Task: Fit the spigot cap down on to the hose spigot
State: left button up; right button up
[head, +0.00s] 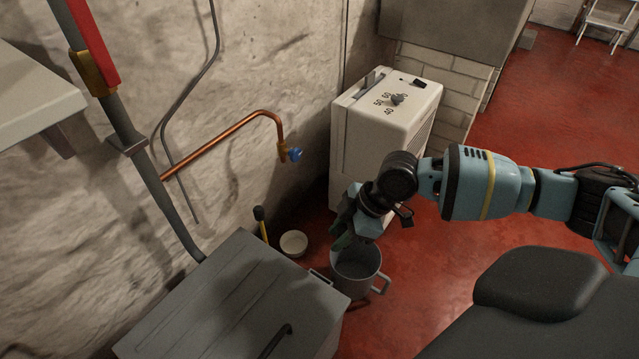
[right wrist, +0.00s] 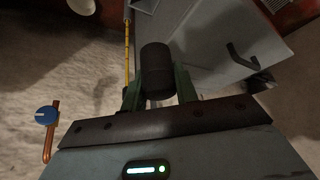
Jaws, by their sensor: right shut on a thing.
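The hose spigot is a copper pipe (head: 225,135) that comes out along the rough wall and bends down to a brass end with a blue handle (head: 295,155). In the right wrist view the blue handle (right wrist: 46,115) shows at the left. My right gripper (head: 345,234) is right of and below the spigot, above a grey bucket. In the right wrist view it is shut on a dark cylinder, the spigot cap (right wrist: 158,70), held between green fingers. The cap is apart from the spigot. In the head view I cannot make the cap out clearly. My left gripper is not in view.
A grey bucket (head: 357,275) stands on the red floor below my right gripper. A white heater (head: 390,115) stands behind it. A grey chest (head: 225,300) is at the front, with a white bowl (head: 293,243) and a yellow-handled tool (head: 264,229) by the wall.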

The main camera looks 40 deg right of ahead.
jog(key=a+r+m+t+h, duration=0.1)
jog(key=r+m, duration=0.5)
jog(key=r, duration=0.8)
jog(key=a+r+m+t+h, duration=0.2)
jog(key=a+r+m+h, duration=0.2)
jog(key=r, duration=1)
jog(key=shift+s+a+r+m, duration=0.2)
jog(key=shift+a+r+m, duration=0.05)
jog(key=shift+a+m, duration=0.8)
